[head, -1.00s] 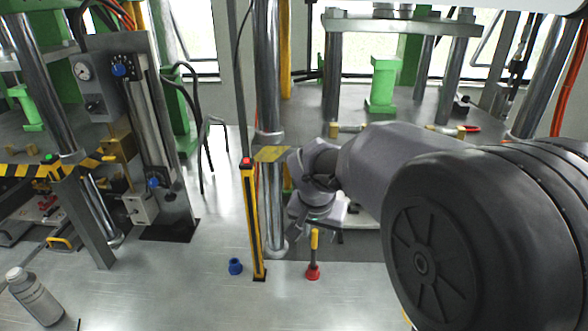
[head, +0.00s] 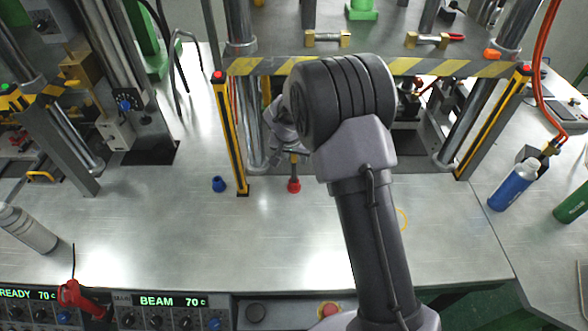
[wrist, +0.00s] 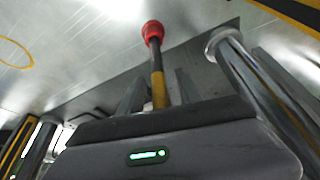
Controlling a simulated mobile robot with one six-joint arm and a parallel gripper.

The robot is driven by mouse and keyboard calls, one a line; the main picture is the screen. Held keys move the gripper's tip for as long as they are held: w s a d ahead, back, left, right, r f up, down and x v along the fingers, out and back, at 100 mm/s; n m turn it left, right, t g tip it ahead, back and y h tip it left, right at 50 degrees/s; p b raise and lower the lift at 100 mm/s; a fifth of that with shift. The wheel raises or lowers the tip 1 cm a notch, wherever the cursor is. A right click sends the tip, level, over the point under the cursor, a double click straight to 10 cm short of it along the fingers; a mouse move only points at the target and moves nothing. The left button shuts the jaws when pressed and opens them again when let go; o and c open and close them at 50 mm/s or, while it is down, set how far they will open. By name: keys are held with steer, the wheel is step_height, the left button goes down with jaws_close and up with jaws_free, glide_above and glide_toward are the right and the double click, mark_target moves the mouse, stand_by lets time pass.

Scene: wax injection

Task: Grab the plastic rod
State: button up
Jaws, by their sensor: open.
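The plastic rod has a red end, a dark shaft and a yellow section. In the head view the rod (head: 294,185) stands on the steel table with its red end down, just below my wrist; its upper part is hidden by my arm. In the wrist view the rod (wrist: 157,65) runs from its red end down between the two grey fingers of my gripper (wrist: 160,82). My gripper is open, with a finger on either side of the rod and gaps visible. Its fingers are hard to make out in the head view.
A yellow-black post (head: 231,140) with a red button and a small blue cup (head: 218,184) stand left of the rod. A striped press plate (head: 420,66) is behind. A thick metal column (wrist: 240,75) is close right in the wrist view. The front table is mostly clear.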

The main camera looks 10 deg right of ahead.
steer(key=shift+w+f, duration=0.1)
steer(key=shift+f, duration=0.1)
steer(key=shift+r, duration=0.1)
steer(key=shift+c, duration=0.2)
jaws_close()
